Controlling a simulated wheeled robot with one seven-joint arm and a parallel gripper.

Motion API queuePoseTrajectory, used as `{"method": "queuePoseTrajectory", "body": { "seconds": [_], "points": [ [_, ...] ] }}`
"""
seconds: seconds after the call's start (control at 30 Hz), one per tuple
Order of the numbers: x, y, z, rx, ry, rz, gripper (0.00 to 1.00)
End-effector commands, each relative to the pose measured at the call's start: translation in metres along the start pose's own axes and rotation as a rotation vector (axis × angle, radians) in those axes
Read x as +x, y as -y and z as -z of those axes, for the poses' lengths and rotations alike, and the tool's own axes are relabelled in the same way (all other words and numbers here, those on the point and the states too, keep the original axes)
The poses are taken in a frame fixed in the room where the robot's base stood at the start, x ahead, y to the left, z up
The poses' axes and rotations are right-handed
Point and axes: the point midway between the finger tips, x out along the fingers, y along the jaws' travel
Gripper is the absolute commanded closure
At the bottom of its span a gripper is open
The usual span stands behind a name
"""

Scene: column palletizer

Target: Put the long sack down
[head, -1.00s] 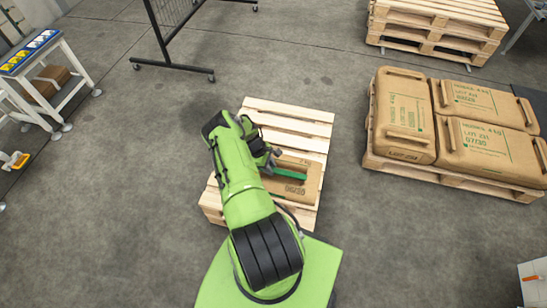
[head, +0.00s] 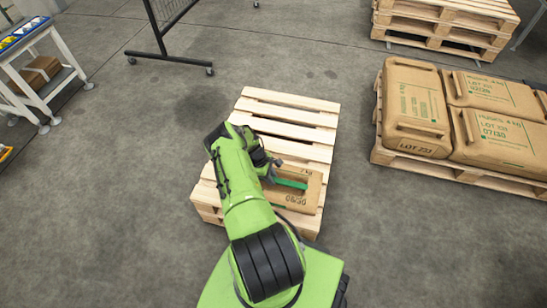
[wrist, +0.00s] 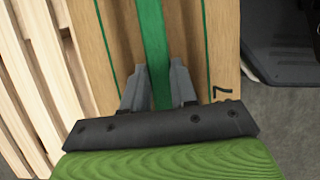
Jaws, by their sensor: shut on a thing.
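The long sack (head: 296,197) is brown with dark print and a green band. It is at the near end of the empty-slatted wooden pallet (head: 285,122), in front of my arm. I cannot tell whether it rests on the slats or hangs just above them. My gripper (head: 272,172) is at the sack's top, partly hidden by my wrist. In the wrist view, my two grey fingers (wrist: 159,88) are on either side of the green band, shut on the sack (wrist: 100,40). The pallet slats (wrist: 25,80) show at the left of that view.
A second pallet (head: 440,168) at the right carries several large brown sacks (head: 415,100). Stacked empty pallets (head: 440,35) stand at the back right. A black wheeled rack (head: 165,52) is at the back, and a white-legged table (head: 55,75) at the left. The pallet's far slats are bare.

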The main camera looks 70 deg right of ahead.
Motion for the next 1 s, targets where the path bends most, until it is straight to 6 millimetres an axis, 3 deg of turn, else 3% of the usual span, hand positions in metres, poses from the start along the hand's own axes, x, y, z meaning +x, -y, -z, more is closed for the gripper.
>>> {"method": "queuePoseTrajectory", "body": {
  "seconds": [0.2, 0.57, 0.97, 1.0],
  "points": [
    [0.04, 0.0, 0.016, 0.001, 0.002, -0.001, 1.0],
    [0.08, 0.0, 0.032, 0.002, 0.002, -0.001, 1.0],
    [0.083, -0.001, 0.034, 0.002, 0.001, -0.002, 1.0],
    [0.086, 0.001, 0.035, 0.0, 0.0, 0.003, 0.7]
  ]
}}
